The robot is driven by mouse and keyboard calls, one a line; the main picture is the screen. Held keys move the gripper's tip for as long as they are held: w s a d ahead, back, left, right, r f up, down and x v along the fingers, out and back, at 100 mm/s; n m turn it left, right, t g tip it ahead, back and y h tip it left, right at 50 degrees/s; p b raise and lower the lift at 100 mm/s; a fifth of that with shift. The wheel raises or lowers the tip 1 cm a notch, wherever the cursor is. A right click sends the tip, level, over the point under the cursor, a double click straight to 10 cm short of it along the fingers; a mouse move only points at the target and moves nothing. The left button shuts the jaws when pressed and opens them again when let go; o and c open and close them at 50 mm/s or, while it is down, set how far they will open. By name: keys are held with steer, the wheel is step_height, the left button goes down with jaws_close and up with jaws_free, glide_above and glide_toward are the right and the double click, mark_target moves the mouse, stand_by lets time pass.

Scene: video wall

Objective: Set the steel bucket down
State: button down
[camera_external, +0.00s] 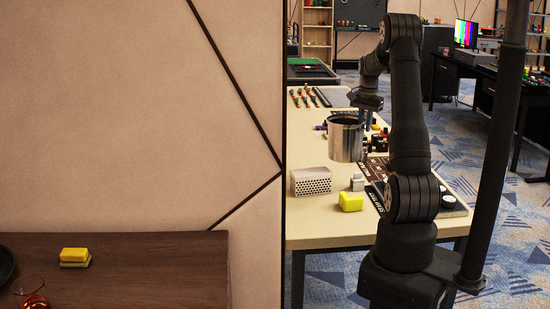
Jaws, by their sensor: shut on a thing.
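The steel bucket (345,138) is a shiny, open-topped cylinder, held upright over the light table (315,228). My gripper (368,112) reaches down from the arm to the bucket's right rim and is shut on it. The fingertips are small and partly hidden at the rim. I cannot tell for sure whether the bucket's bottom touches the table or hangs a little above it.
A perforated white box (311,181), a yellow block (350,201) and small grey pieces (358,182) stand in front of the bucket. A dark board (376,168) lies to its right. Several small tools (305,98) lie behind. A partition wall (140,110) fills the left.

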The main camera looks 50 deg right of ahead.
steer(key=s+d+f+m, duration=0.1)
steer(key=s+d+m, duration=0.1)
steer(key=d+m, duration=0.55)
steer(key=shift+n, duration=0.45)
steer(key=w+f, duration=0.2)
steer(key=w, duration=0.1)
steer(key=w+a+f, duration=0.1)
steer(key=w+f, duration=0.1)
steer(key=w, duration=0.2)
steer(key=w+a+f, duration=0.1)
steer(key=w+f, duration=0.1)
steer(key=w, duration=0.2)
steer(key=shift+f, duration=0.4)
steer(key=shift+w+f, duration=0.1)
steer(key=shift+f, duration=2)
steer(key=c, duration=1.4)
jaws_free()
steer(key=shift+o, duration=0.2)
